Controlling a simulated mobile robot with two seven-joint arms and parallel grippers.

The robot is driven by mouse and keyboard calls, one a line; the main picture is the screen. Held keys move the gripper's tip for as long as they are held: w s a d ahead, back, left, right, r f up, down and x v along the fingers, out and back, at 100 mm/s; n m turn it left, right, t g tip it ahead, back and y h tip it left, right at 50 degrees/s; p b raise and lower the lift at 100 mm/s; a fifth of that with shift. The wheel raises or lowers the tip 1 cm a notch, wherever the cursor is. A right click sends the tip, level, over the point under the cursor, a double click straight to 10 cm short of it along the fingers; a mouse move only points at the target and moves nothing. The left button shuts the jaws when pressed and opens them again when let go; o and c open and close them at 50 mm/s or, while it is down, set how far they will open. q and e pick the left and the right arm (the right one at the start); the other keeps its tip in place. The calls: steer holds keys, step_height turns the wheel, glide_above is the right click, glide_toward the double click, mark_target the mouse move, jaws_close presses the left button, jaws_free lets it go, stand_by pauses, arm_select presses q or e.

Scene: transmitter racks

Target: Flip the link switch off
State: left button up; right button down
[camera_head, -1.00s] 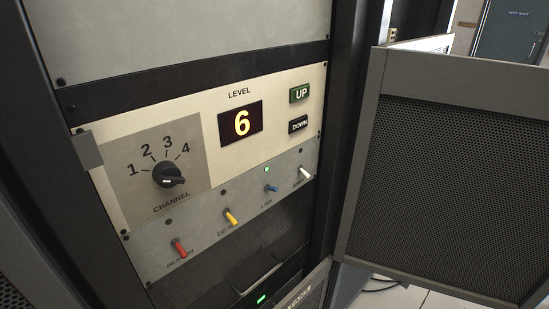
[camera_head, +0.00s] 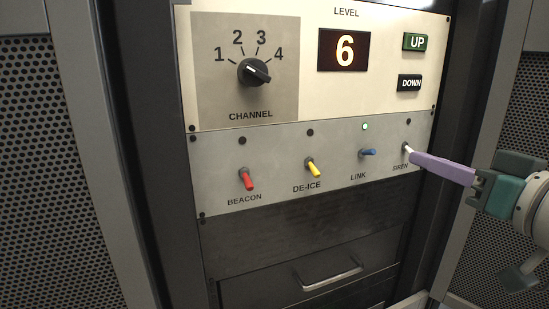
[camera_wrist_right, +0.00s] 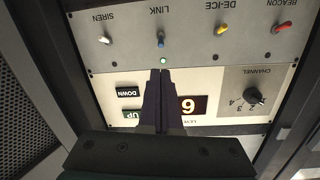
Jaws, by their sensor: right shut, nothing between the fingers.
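The link switch (camera_head: 367,152) is a small blue lever on the grey switch panel, above the label LINK. It points outward more level than the red and yellow levers, which slant down. The round lamp (camera_head: 364,127) above it is lit green. In the right wrist view, which is upside down, the link switch (camera_wrist_right: 161,41) lies just beyond my fingertips. My right gripper (camera_head: 413,157) comes in from the right with purple fingers shut and empty. In the head view its tips overlap the white siren lever (camera_head: 407,148); contact cannot be told. My left gripper is out of view.
The red beacon lever (camera_head: 247,180) and yellow de-ice lever (camera_head: 312,168) stand left of the link switch. Above are the channel knob (camera_head: 253,72), level display (camera_head: 343,50), UP button (camera_head: 415,42) and DOWN button (camera_head: 410,83). A drawer handle (camera_head: 330,276) is below. Mesh panels flank the rack.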

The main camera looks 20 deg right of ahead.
mark_target(368, 152)
steer(key=shift+r, duration=0.1)
steer(key=w, duration=1)
steer(key=shift+f, duration=0.3)
